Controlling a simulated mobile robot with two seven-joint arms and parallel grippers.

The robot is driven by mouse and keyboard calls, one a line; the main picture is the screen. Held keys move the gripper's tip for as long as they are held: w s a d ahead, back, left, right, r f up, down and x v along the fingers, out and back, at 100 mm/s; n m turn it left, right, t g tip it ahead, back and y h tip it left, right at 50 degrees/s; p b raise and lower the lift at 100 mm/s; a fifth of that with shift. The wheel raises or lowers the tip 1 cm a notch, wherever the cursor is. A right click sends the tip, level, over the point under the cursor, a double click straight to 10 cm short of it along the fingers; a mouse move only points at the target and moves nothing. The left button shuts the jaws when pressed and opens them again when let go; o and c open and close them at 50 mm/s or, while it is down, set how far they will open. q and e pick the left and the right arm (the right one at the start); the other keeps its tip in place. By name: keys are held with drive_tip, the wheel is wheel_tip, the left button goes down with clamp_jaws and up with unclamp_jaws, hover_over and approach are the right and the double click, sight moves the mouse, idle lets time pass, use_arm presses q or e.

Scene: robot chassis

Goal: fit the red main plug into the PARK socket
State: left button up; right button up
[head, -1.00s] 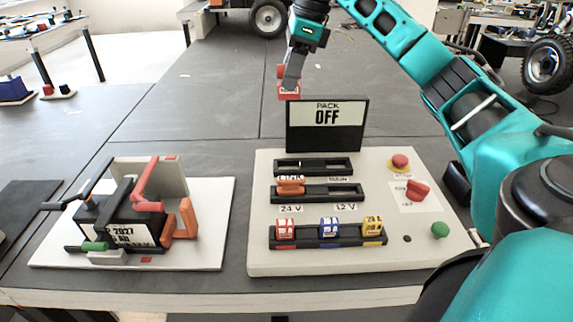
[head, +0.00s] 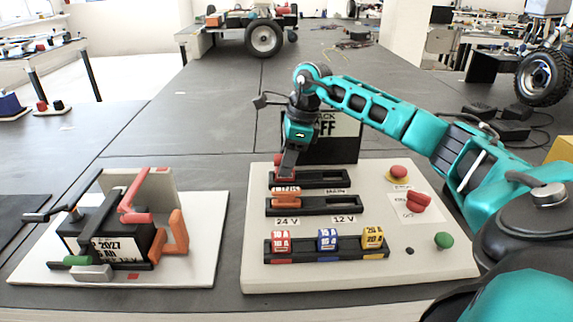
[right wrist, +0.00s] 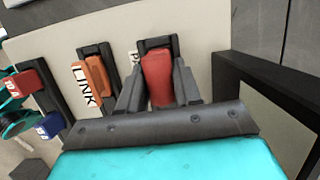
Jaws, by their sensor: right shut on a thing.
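The red main plug (right wrist: 158,78) is held between the fingers of my right gripper (head: 286,170), which also shows in the right wrist view (right wrist: 158,95). The plug is at the left end of the upper black socket rail (head: 325,179) on the pale panel (head: 300,276). In the right wrist view a black socket frame (right wrist: 158,42) shows around the plug's far end. A label beginning with P is partly hidden beside it. I cannot tell how deep the plug sits. My left gripper is out of view.
An orange plug (head: 286,196) sits in the left part of the lower rail, close to my gripper. Red, blue and yellow fuses (head: 327,240) stand in front. The dark display (head: 345,140) rises just behind. A battery unit (head: 110,235) is at the left.

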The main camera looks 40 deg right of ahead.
drive_tip(key=shift+f, duration=0.4)
drive_tip(key=shift+f, duration=0.2)
drive_tip(key=o, duration=1.1)
drive_tip(key=shift+c, duration=0.2)
drive_tip(key=p+v, duration=0.2)
drive_tip(key=v, duration=1)
drive_tip(key=shift+r, duration=0.2)
